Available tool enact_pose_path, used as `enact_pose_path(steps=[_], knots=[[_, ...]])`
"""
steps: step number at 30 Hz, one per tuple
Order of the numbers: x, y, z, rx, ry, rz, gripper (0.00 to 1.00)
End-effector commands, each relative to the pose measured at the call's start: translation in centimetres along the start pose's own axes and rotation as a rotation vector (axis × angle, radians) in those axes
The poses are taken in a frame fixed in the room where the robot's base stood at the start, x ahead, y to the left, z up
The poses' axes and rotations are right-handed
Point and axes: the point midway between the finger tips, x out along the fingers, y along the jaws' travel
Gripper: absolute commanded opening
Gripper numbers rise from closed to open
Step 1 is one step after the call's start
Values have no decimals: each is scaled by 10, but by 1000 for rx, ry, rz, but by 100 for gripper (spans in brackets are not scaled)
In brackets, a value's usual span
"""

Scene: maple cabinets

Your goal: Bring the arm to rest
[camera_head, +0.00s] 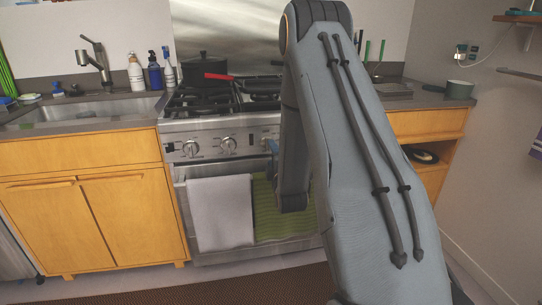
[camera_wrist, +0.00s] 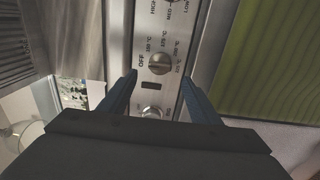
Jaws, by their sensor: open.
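My gripper (camera_wrist: 158,78) is open in the wrist view, its two blue fingers apart and nothing seen held between them. It faces the stove's steel control panel, and a round oven knob (camera_wrist: 159,63) shows just beyond the fingertips, in the gap. I cannot tell whether the fingers touch the panel. A second knob (camera_wrist: 152,112) shows between the fingers, lower in the picture. In the head view my grey arm reaches forward and bends down in front of the stove (camera_head: 228,144). Most of the gripper is hidden there, with only a bit of blue beside the arm.
A white towel (camera_head: 220,213) and a green towel (camera_head: 268,215) hang on the oven front. A black pot (camera_head: 203,70) with a red-handled utensil stands on the stovetop. A sink counter is left; a small pot (camera_head: 459,88) is right. Floor shows in front.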

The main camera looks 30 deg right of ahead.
Motion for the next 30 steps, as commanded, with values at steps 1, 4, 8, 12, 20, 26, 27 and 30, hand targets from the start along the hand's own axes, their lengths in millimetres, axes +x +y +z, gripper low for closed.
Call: enact_pose_path(steps=[1,4,8,12,20,26,27,30], knots=[[0,0,0,0,0,0,57],[0,0,0,0,0,0,57],[0,1,-1,6,1,-7,57],[-4,6,-13,84,12,-85,57],[-56,17,-61,432,-28,-467,57],[-135,24,-91,682,-179,-778,57],[-154,27,-95,726,-221,-836,57],[-207,36,-104,823,-347,-975,57]])
